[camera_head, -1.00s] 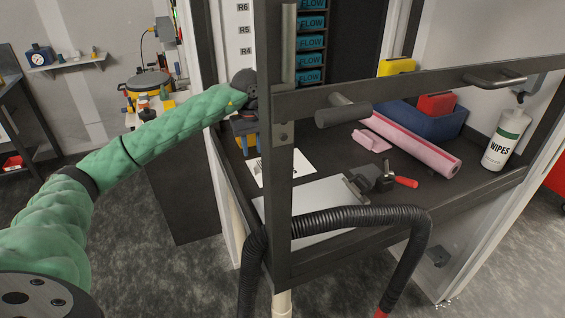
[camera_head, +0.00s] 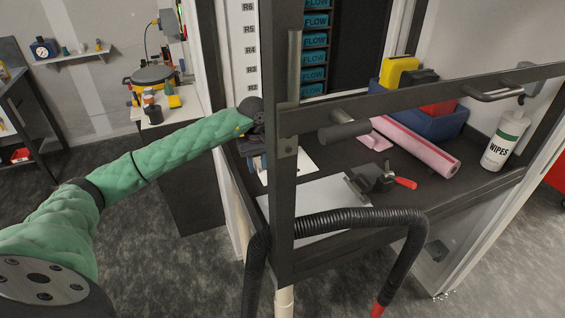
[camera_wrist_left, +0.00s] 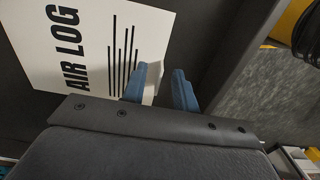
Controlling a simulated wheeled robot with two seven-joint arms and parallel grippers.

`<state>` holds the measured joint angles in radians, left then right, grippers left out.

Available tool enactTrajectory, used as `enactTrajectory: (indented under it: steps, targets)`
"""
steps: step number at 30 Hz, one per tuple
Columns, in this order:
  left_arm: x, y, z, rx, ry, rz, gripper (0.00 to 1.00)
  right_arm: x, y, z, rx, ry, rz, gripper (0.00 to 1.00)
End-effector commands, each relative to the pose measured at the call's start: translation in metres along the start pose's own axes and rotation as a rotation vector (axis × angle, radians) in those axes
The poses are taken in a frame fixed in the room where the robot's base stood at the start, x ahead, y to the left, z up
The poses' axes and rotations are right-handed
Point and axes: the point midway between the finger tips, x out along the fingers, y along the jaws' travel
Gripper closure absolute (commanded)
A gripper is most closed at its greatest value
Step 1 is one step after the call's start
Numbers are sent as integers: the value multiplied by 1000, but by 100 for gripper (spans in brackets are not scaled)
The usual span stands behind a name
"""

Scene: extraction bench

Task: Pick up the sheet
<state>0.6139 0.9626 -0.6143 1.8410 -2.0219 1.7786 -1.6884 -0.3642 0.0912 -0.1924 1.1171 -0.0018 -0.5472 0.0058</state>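The sheet is a white page printed "AIR LOG" with black vertical bars. In the head view the sheet (camera_head: 305,161) lies on the dark bench top, partly hidden behind the frame post and my arm. In the left wrist view the sheet (camera_wrist_left: 95,38) fills the upper left. My left gripper (camera_wrist_left: 162,88) is open, its two blue fingers a short gap apart at the sheet's right edge. The left finger overlaps the sheet and the right finger is beyond it. Whether they touch it I cannot tell. In the head view my left gripper (camera_head: 257,161) is mostly hidden. My right gripper is not in view.
A dark frame post (camera_head: 284,190) and a rail (camera_head: 420,98) stand before the bench. A black hose (camera_head: 350,217) loops in front. A white board (camera_head: 320,195), clamp (camera_head: 370,178), pink roll (camera_head: 415,145), blue bin (camera_head: 430,124) and wipes bottle (camera_head: 505,140) are on the bench.

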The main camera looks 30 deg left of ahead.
Motion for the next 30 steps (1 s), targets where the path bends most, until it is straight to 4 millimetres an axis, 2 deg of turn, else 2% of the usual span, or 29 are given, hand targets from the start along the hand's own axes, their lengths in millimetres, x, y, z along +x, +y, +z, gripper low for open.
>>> enactTrajectory:
  steps: [9, 13, 14, 27, 30]
  targets:
    - [2, 0, 0, 0, 1, 0, 73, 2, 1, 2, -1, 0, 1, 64]
    - [2, 0, 0, 0, 1, 0, 98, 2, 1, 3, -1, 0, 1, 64]
    - [2, 0, 0, 0, 1, 0, 100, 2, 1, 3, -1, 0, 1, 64]
    - [0, 0, -1, 0, 2, 1, 100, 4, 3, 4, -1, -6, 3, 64]
    - [-4, 0, -1, 0, 3, 2, 100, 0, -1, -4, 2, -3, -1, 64]
